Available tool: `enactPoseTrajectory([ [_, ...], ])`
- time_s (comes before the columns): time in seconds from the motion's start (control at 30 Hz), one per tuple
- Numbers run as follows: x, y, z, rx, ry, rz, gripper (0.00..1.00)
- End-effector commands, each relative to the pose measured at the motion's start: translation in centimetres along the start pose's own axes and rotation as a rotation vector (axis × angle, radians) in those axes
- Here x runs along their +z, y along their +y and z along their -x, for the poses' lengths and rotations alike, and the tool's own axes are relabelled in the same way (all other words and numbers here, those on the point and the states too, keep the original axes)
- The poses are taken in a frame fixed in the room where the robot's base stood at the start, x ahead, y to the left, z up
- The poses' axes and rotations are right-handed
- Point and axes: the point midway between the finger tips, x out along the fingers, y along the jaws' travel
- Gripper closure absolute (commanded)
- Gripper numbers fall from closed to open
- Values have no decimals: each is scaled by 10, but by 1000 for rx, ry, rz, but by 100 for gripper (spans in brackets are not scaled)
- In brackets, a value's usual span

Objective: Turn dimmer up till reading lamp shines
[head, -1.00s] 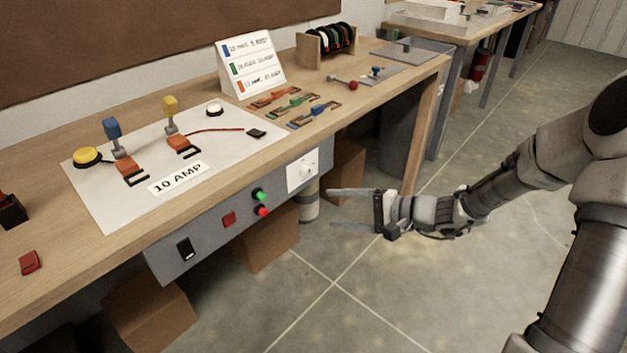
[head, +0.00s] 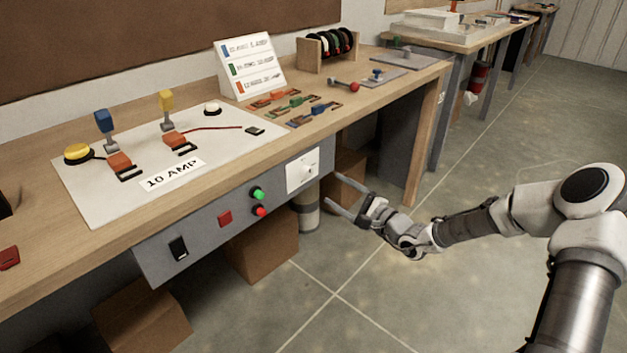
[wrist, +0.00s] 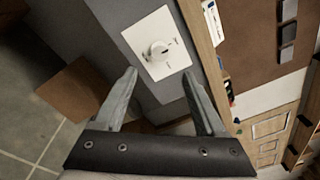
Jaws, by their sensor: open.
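The dimmer is a round white knob (head: 309,170) on a white square plate (head: 296,182), at the right end of the grey panel under the workbench's front edge. In the wrist view the knob (wrist: 159,49) and its plate (wrist: 147,33) lie beyond and between my fingertips. My gripper (head: 346,194) is open and empty, in front of and a little below right of the plate, apart from it. Its two fingers also show in the wrist view (wrist: 160,82). I cannot pick out a reading lamp for certain.
The grey panel also bears a black rocker switch (head: 178,248), a red square (head: 225,218), a green button (head: 257,193) and a red button (head: 260,211). A metal cylinder (head: 308,212) and cardboard boxes (head: 262,250) stand under the bench. The floor to the right is clear.

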Motion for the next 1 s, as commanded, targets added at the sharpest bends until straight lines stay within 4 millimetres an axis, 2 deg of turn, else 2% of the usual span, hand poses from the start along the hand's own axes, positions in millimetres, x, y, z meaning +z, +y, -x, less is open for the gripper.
enactPoseTrajectory([
  [0.03,0,3,-13,-1,-3,0,27],
  [0.2,-1,2,-49,-1,-3,0,27],
  [0.43,-1,1,-85,0,-1,1,27],
  [0.6,0,0,-96,0,0,-1,27],
  [0.87,0,0,-97,1,0,-1,27],
  [0.9,0,0,-97,1,0,-1,29],
  [1.0,0,0,-97,1,0,0,47],
])
